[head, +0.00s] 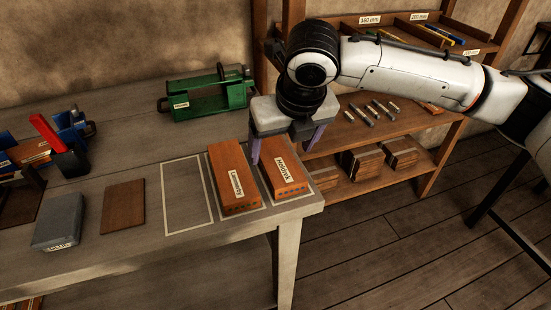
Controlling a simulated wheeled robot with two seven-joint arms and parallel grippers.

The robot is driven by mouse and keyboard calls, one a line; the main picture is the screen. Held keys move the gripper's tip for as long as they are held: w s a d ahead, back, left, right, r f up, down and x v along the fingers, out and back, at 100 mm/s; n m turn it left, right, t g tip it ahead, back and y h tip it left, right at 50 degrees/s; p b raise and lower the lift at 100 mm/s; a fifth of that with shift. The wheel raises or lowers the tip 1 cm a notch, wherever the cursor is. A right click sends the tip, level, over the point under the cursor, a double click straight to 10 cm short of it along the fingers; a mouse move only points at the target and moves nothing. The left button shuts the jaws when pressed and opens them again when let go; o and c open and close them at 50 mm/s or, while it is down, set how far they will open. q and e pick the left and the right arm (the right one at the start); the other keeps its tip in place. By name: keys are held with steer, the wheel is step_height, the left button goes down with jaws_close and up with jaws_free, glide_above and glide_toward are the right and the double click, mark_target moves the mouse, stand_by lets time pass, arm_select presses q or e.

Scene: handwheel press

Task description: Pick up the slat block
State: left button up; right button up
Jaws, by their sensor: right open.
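Two reddish-brown wooden blocks with white name labels and small holes along their front ends lie on the workbench's right end in the head view. The left labelled block (232,180) and the right labelled block (287,183) lie side by side, each on a pale outlined area. I cannot tell which piece is called the slat block. My right gripper (285,148) is open, pointing down over the far end of the right labelled block. My left gripper is out of view.
An empty outlined area (187,196) lies left of the blocks, then a flat brown board (123,207) and a grey box (57,229). A green press (209,95) stands at the back. A shelf unit (437,122) with wooden blocks and small rods stands right of the bench.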

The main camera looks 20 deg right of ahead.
mark_target(278, 159)
steer(key=x, duration=0.5)
steer(key=shift+w+d+f, duration=0.25)
steer(key=shift+w, duration=0.15)
steer(key=shift+r, duration=0.15)
steer(key=c, duration=1.3)
